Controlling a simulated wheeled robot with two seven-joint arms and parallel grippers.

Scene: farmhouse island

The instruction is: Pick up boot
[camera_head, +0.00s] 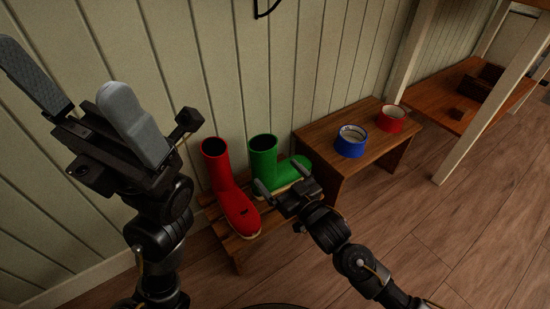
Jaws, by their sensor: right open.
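A red boot (229,192) stands upright on a low slatted wooden rack (249,244) against the wall. A green boot (264,165) stands on the same rack to its right, with its foot partly hidden behind my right gripper. My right gripper (281,179) is open, in front of and over the foot of the green boot. I cannot tell whether it touches the boot. My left gripper (85,92) is raised at the upper left, open and empty, with its fingers spread wide, away from the boots.
A wooden shelf unit with pale posts (492,115) is at the far right. The plank wall is close behind the rack. Open floor lies at the lower right.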

